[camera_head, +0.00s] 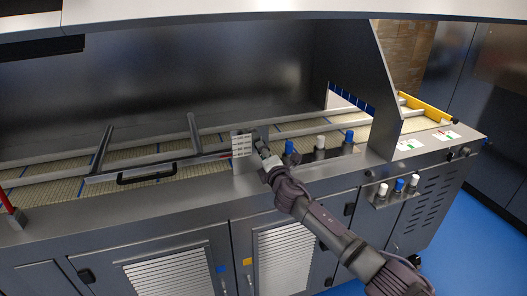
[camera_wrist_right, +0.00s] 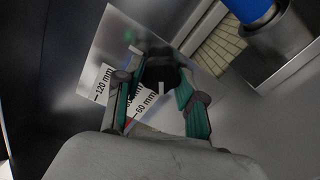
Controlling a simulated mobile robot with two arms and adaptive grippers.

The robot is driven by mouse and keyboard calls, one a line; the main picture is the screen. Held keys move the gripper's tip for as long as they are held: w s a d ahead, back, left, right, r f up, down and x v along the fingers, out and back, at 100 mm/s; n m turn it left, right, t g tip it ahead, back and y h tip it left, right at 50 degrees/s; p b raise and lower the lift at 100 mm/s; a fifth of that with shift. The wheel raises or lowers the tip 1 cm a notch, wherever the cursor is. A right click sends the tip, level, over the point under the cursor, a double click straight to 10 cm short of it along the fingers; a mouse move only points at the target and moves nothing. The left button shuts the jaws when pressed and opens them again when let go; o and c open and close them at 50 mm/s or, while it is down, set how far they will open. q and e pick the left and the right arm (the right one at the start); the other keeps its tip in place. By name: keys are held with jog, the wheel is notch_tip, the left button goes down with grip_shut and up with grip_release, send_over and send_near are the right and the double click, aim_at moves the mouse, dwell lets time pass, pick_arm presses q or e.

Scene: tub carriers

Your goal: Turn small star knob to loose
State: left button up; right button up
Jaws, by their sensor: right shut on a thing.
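My right gripper (camera_head: 262,153) reaches to the front edge of the machine, beside a white scale plate (camera_head: 241,145). In the right wrist view, its two green-padded fingers (camera_wrist_right: 160,92) are shut on a dark star knob (camera_wrist_right: 159,68), one finger on each side. A small white mark shows below the knob. The scale plate (camera_wrist_right: 97,84) lies behind the left finger and reads 120 mm and 60 mm, with its middle partly covered. The knob is too small and too hidden by the gripper to make out in the head view. My left gripper is not in view.
Blue-capped (camera_head: 289,147) and white-capped (camera_head: 320,142) posts stand just right of my gripper. A guide rail with a black handle (camera_head: 147,177) lies left over the beige conveyor. A lower bracket holds more capped posts (camera_head: 399,185). Blue floor (camera_head: 455,225) is open at right.

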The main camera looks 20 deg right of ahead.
jog(key=n, duration=0.2)
jog(key=n+p, duration=0.1)
jog(key=n, duration=0.1)
jog(key=shift+f+n, duration=0.2)
jog(key=shift+n, duration=0.1)
dwell(0.5)
jog(key=o, duration=1.2)
jog(key=shift+c, duration=0.2)
jog(key=shift+r, duration=0.1)
jog(key=s, duration=1.2)
jog(key=shift+d, duration=0.25)
